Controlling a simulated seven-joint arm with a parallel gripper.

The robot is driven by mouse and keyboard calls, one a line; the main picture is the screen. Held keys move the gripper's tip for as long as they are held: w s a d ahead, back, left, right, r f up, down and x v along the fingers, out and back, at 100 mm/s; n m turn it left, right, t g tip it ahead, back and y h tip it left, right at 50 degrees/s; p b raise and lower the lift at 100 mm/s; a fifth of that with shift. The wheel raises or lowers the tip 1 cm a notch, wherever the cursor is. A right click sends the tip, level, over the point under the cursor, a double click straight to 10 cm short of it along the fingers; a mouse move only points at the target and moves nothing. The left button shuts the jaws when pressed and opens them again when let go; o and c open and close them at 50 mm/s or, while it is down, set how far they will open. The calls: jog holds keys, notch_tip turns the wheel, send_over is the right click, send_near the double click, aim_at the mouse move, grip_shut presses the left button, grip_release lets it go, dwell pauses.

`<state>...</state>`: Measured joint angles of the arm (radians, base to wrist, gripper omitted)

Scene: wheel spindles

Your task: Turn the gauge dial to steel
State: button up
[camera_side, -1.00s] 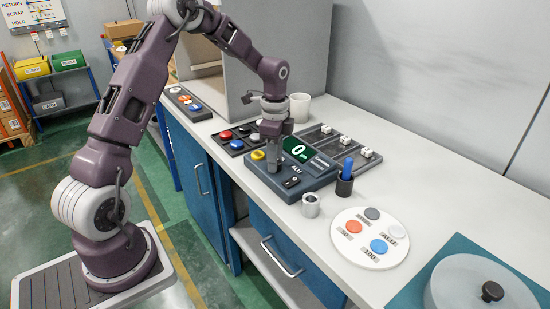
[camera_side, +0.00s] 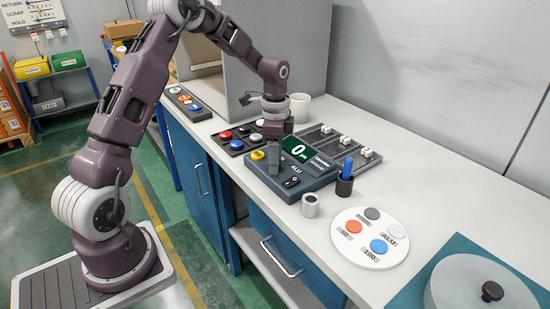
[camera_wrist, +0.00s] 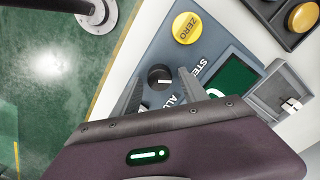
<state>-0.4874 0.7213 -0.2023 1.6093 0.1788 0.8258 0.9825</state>
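The gauge (camera_side: 318,178) is a dark blue-grey box on the bench, with a green display reading 0 and a yellow ZERO button (camera_wrist: 187,28). Its dial (camera_wrist: 159,74) is a round black knob with a short white mark, beside the STEEL and ALU labels, both partly covered in the wrist view. The mark points to the right there; I cannot tell which label it is set to. My gripper (camera_wrist: 162,80) is open, with one finger on each side of the dial and gaps visible. In the side view my gripper (camera_side: 274,160) is low over the gauge and hides the dial.
A black cup with a blue pen (camera_side: 345,178) and a grey ring (camera_side: 310,205) stand by the gauge. A tray of white blocks (camera_side: 345,143) lies behind it, and a button tray (camera_side: 240,137) to its left. A round white plate with coloured discs (camera_side: 345,245) lies nearer.

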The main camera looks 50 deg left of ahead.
notch_tip(320, 180, up, 7)
jog(key=shift+r, duration=0.1)
dwell(0.5)
jog(key=s+d+r+n+t+y, duration=0.1)
jog(key=s+d+r+n+t, duration=0.1)
jog(key=s+d+r, duration=0.6)
jog(key=s+d+r+n+t, duration=0.1)
jog(key=s+d+n, duration=0.2)
jog(key=s, duration=0.6)
jog(key=s+d+r+n+t+h, duration=0.1)
jog(key=s+d+r+n+t, duration=0.1)
jog(key=s, duration=0.8)
jog(key=d+n, duration=0.1)
jog(key=d, duration=0.1)
jog(key=shift+s+d+r+n+t, duration=0.15)
jog(key=shift+d+n+t, duration=0.15)
jog(key=shift+n, duration=0.1)
